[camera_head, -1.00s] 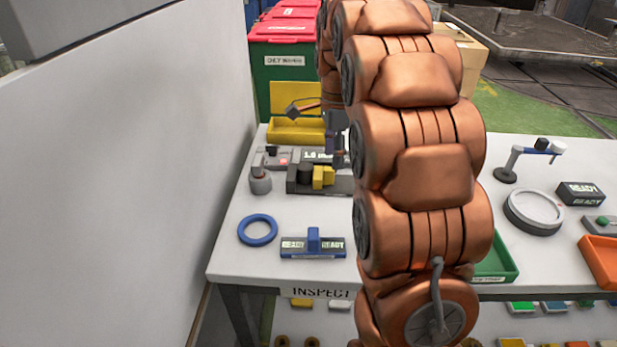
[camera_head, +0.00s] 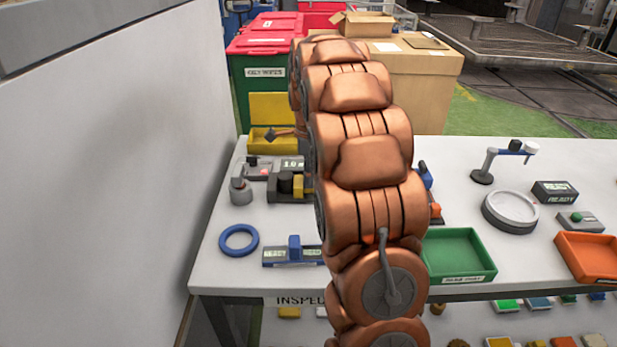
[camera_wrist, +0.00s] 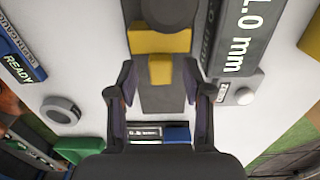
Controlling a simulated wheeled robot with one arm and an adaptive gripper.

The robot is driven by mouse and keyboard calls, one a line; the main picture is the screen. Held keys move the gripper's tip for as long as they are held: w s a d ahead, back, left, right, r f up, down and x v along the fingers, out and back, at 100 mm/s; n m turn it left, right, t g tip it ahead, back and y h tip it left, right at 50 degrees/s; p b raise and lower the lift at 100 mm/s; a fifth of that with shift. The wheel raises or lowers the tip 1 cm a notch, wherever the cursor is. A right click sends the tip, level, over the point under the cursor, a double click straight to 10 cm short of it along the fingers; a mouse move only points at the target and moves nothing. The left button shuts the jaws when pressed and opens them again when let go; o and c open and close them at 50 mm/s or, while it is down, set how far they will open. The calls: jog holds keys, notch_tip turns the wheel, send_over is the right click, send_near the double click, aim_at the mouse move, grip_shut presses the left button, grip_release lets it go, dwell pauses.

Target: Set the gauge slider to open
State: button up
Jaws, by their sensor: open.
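In the wrist view the rail (camera_wrist: 160,98) runs up the middle, with a yellow block (camera_wrist: 160,41), a smaller yellow piece (camera_wrist: 160,70) and a dark round knob (camera_wrist: 168,12). My gripper (camera_wrist: 160,80) is open, its fingers on either side of the rail near the smaller yellow piece. I cannot tell contact. The head view hides my gripper.
A yellow bin (camera_head: 268,141) is behind. A green tray (camera_head: 458,254) lies right of my arm.

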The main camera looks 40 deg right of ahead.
jog(key=shift+f, duration=0.9)
jog(key=shift+c, duration=0.4)
grip_shut()
